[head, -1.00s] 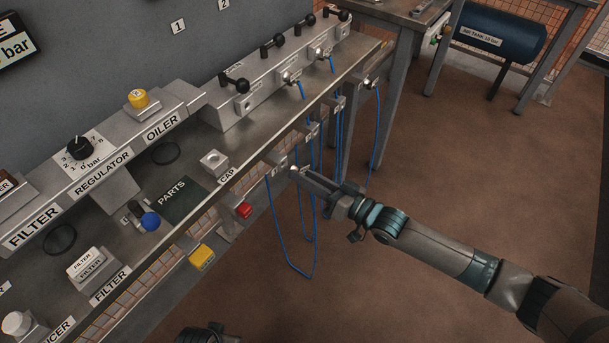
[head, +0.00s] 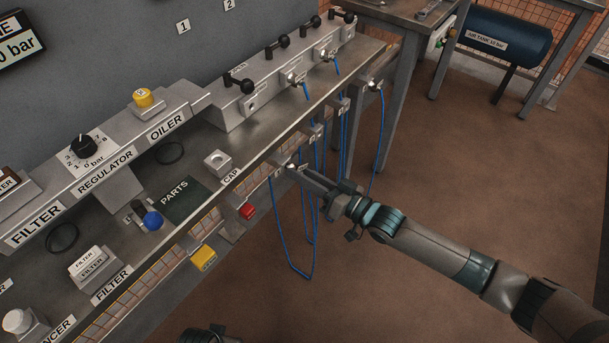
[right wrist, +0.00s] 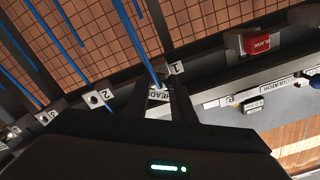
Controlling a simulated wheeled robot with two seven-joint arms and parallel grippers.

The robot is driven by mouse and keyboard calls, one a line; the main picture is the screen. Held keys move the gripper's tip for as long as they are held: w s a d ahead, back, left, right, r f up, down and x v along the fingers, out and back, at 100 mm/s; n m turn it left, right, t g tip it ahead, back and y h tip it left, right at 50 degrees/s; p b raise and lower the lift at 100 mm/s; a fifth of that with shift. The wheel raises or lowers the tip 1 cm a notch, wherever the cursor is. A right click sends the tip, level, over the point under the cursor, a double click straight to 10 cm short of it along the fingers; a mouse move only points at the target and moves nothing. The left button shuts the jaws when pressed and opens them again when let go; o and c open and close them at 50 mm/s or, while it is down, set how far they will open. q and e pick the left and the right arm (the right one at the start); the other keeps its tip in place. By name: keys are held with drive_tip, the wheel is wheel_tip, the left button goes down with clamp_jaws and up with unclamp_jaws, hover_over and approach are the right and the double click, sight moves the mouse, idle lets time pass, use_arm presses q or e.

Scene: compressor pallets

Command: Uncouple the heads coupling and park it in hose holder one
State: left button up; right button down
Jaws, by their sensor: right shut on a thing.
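My right gripper (head: 300,172) is shut on the heads coupling (head: 290,166), at the bench's front edge beside hose holder one (head: 278,173). In the right wrist view the coupling, labelled HEADS (right wrist: 158,93), lies between the fingers, close to the holder plate marked 1 (right wrist: 176,68). A blue hose (right wrist: 146,45) runs from it and hangs in a loop. I cannot tell whether the coupling is seated in the holder. My left gripper's fingers are not in view.
Holders two (head: 315,133) and three (head: 343,104) sit farther along the edge. The manifold (head: 280,75) carries black-handled valves; its nearest outlet (head: 251,104) has no hose. A red blank (head: 247,211) and a yellow block (head: 204,257) hang nearer. The floor at right is clear.

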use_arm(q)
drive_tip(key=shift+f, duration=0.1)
use_arm(e)
drive_tip(key=shift+w+a, duration=0.25)
drive_tip(key=shift+a, duration=0.1)
drive_tip(key=c, duration=1.4)
unclamp_jaws()
drive_tip(key=shift+c, duration=0.2)
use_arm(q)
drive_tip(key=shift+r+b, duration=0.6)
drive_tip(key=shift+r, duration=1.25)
use_arm(e)
drive_tip(key=v, duration=1.7)
drive_tip(key=shift+d, duration=0.15)
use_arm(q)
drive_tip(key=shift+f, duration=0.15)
use_arm(e)
drive_tip(key=shift+s, duration=0.1)
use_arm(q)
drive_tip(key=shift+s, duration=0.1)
